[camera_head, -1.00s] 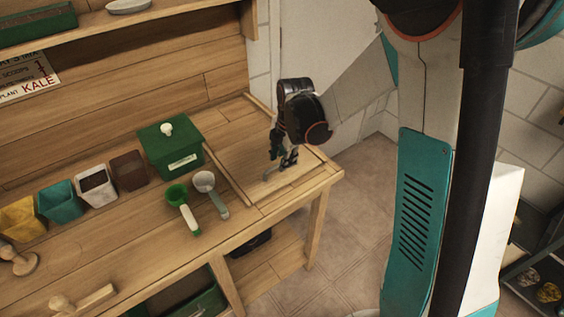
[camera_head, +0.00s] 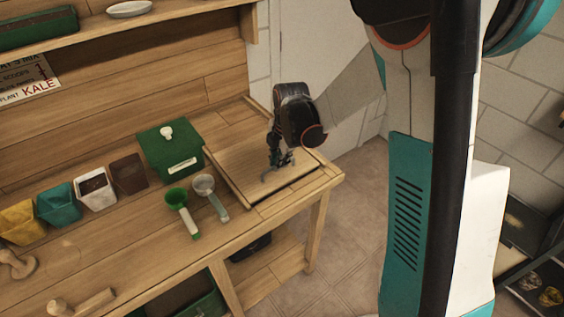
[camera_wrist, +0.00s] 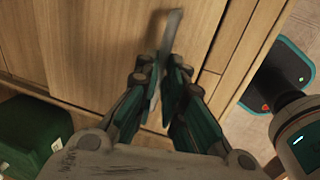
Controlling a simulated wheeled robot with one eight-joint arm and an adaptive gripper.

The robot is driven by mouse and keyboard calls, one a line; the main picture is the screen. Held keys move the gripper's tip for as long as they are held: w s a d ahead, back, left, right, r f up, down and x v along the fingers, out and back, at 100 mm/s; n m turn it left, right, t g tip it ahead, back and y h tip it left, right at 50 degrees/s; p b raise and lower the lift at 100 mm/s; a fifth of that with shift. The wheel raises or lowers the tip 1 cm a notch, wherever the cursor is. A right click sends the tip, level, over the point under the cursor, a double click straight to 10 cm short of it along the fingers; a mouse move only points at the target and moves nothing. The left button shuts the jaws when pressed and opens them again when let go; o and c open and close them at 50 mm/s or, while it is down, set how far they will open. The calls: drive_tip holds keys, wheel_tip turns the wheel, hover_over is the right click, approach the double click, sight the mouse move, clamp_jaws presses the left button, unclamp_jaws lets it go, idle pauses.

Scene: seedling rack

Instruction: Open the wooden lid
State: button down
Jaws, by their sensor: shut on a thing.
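The wooden lid (camera_head: 238,160) lies at the right end of the wooden bench, nearly flat. A dark gap shows under its front edge, so that edge looks slightly raised. It also fills much of the wrist view (camera_wrist: 95,45). A grey metal handle (camera_head: 268,175) sits near the lid's front edge. It runs between my fingers in the wrist view (camera_wrist: 170,35). My gripper (camera_head: 280,163) is over the front part of the lid, shut on the handle. Its fingers (camera_wrist: 172,82) partly hide the handle.
A green box with a white knob (camera_head: 170,150) stands left of the lid. A green scoop (camera_head: 180,205) and a grey scoop (camera_head: 210,190) lie near its left edge. Several coloured pots line the bench further left. A shelf (camera_head: 150,25) runs above. Floor is clear right of the bench.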

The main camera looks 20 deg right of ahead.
drive_tip(key=w+a, duration=0.2)
drive_tip(key=w, duration=0.4)
drive_tip(key=w+a, duration=0.2)
drive_tip(key=w, duration=0.5)
drive_tip(key=w+a+p, duration=0.1)
drive_tip(key=w+a, duration=0.1)
drive_tip(key=w, duration=0.4)
drive_tip(key=shift+w+a, duration=0.15)
drive_tip(key=c, duration=1.7)
unclamp_jaws()
drive_tip(key=shift+r, duration=0.15)
drive_tip(key=r, duration=0.3)
drive_tip(key=s+r, duration=0.1)
drive_tip(key=r, duration=0.3)
drive_tip(key=s+r, duration=0.1)
drive_tip(key=r, duration=0.3)
drive_tip(key=shift+s+d+r, duration=0.15)
drive_tip(key=shift+d+r, duration=0.1)
drive_tip(key=shift+d, duration=0.1)
